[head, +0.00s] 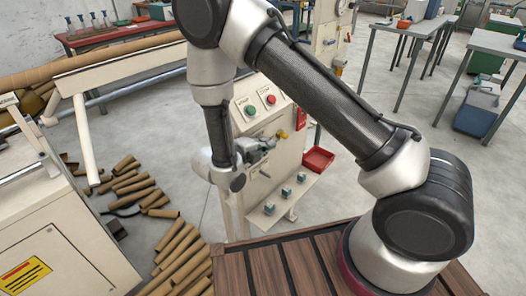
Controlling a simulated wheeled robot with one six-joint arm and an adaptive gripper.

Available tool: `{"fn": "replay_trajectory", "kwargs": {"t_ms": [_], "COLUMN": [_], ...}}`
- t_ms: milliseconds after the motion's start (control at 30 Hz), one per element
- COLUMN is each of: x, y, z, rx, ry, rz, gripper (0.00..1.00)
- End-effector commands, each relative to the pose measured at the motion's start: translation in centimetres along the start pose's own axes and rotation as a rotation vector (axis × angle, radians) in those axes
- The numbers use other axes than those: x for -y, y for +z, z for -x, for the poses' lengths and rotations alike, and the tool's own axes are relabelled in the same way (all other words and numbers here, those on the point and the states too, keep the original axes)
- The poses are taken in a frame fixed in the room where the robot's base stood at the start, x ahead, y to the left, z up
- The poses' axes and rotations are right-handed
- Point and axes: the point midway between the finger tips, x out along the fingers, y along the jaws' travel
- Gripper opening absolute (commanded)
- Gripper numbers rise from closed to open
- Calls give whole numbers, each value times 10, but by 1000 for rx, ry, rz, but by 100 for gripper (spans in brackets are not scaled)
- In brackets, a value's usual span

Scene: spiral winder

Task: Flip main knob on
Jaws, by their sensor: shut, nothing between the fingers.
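The cream control cabinet (291,158) stands behind my forearm. Its sloped top panel has a green button (250,110) and a red button (271,99), each on a white plate. A small yellow knob (282,134) sticks out of the cabinet front below them; I cannot read a label on it or tell its setting. My gripper (272,144) is shut and empty. Its tips are just left of and slightly below the yellow knob in the picture. I cannot tell whether they touch it. My wrist hides the cabinet's lower left front.
A shelf with several small grey-green blocks (269,207) juts from the cabinet below my gripper. A red tray (317,160) sits to its right. Cardboard tubes (180,245) lie on the floor at left, beside a cream machine (55,235). Grey tables (410,28) stand behind.

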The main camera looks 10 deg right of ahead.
Motion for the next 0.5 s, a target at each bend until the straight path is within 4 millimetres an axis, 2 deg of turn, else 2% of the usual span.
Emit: {"fn": "replay_trajectory", "kwargs": {"t_ms": [500], "x": [6], "y": [0], "z": [-9], "rx": [-1], "ry": [0], "rz": [-1], "gripper": [0]}}
